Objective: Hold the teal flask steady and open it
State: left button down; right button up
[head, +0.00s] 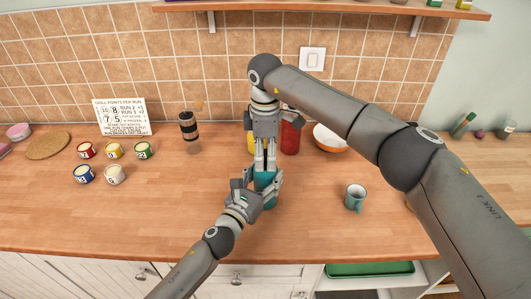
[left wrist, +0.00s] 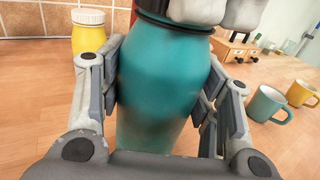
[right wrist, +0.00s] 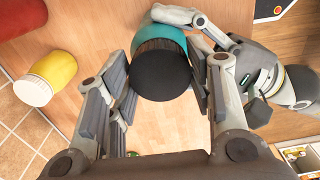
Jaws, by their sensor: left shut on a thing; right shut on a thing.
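The teal flask (head: 265,197) stands upright on the wooden counter. It fills the middle of the left wrist view (left wrist: 160,85). My left gripper (head: 262,188) is shut around its body, one finger on each side. My right gripper (head: 265,168) points down from above and is shut on the flask's dark lid (right wrist: 160,78), with a finger on either side. The lid sits at the top of the flask in the right wrist view. In the head view the lid is mostly hidden by the right fingers.
A yellow bottle (left wrist: 88,32) and a red container (head: 290,138) stand behind the flask, with a bowl (head: 331,138) beyond. A teal mug (head: 355,197) is to the right. Several small tins (head: 114,174) and a dark-banded grinder (head: 190,130) are left. Counter left of the flask is clear.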

jog(key=shift+c, duration=0.9)
jog(key=n, duration=0.7)
jog(key=shift+n, duration=0.3)
jog(key=n, duration=0.7)
jog(key=shift+r, duration=0.1)
jog(key=n, duration=0.7)
jog(key=shift+d, duration=0.1)
jog(key=n, duration=0.7)
jog(key=shift+w, duration=0.1)
jog(key=n, duration=1.2)
jog(key=shift+r, duration=0.1)
jog(key=n, duration=1.3)
jog(key=shift+r, duration=0.2)
